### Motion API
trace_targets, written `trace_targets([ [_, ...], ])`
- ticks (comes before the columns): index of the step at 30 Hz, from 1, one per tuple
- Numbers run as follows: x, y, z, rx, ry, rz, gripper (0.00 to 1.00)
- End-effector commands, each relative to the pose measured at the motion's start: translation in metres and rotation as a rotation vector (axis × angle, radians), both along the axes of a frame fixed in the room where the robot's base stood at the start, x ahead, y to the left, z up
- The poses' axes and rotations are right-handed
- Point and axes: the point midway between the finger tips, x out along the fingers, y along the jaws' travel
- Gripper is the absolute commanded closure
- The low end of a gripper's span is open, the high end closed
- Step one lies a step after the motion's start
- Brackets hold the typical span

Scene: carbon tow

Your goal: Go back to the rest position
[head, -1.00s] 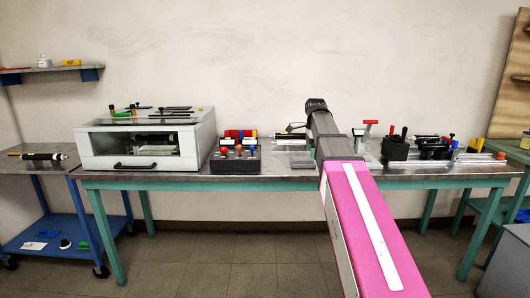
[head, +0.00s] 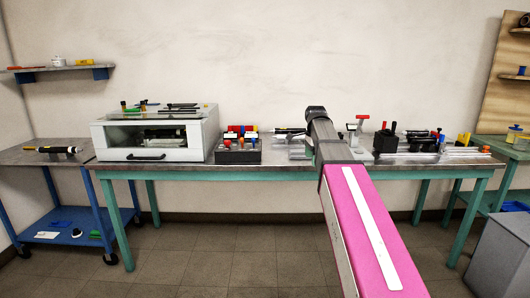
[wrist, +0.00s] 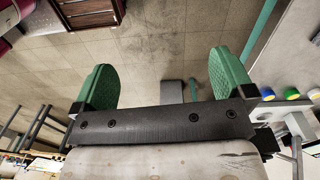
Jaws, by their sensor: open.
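My gripper (wrist: 163,85) shows in the wrist view with its two green fingers wide apart and nothing between them. In the head view my pink and grey arm reaches forward over the workbench (head: 290,174), and the gripper itself is hidden beyond the arm's dark end.
The bench carries a white cabinet (head: 155,138), a black holder with coloured tools (head: 238,152) and a black block (head: 386,143). A blue cart (head: 66,232) stands left, a grey box (head: 497,255) right. The floor (head: 240,255) before the bench is clear.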

Motion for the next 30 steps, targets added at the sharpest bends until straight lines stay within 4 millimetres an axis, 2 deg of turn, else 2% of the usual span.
trace_targets([
  [11,-0.021,0.001,-0.067,0.005,-0.001,0.216,0.00],
  [14,-0.033,0.002,-0.095,0.007,-0.002,0.312,0.00],
  [20,-0.066,0.003,-0.165,0.013,-0.005,0.570,0.00],
  [30,-0.134,0.005,-0.269,0.018,-0.013,1.020,0.00],
])
